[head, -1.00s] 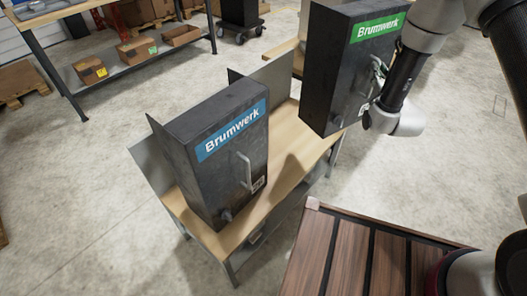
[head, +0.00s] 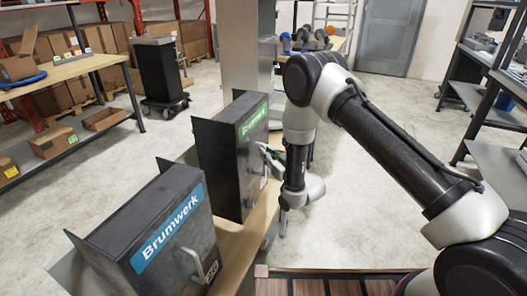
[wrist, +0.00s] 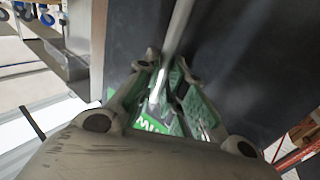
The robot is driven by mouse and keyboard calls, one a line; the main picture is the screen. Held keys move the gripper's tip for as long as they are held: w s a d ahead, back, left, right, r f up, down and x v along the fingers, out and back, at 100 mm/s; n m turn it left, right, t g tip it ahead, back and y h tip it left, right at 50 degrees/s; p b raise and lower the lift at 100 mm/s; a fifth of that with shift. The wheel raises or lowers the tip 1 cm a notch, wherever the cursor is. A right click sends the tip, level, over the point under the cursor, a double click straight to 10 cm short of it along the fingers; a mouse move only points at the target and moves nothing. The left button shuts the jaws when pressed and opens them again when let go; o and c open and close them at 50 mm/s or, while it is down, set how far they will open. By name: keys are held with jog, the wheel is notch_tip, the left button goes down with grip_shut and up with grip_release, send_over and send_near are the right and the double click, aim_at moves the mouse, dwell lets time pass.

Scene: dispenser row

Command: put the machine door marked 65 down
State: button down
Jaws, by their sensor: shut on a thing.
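My gripper (head: 268,155) is at this door's handle (head: 263,180). In the wrist view my gripper (wrist: 168,98) is shut on the pale handle bar (wrist: 180,25), with the green label behind the fingers. A second dark machine with a blue Brumwerk label (head: 172,226) stands nearer, its handle (head: 190,262) free. A number tag sits low on its door; I cannot read it surely. The green machine's number is not readable.
The wooden bench (head: 238,240) carries both machines. A grey post (head: 247,60) rises behind the green machine. A shelf table with boxes (head: 55,140) stands at left, a rack (head: 490,85) at right.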

jog(key=shift+f, duration=2.1)
jog(key=c, duration=1.5)
grip_release()
jog(key=shift+f, duration=0.15)
jog(key=shift+s, duration=0.1)
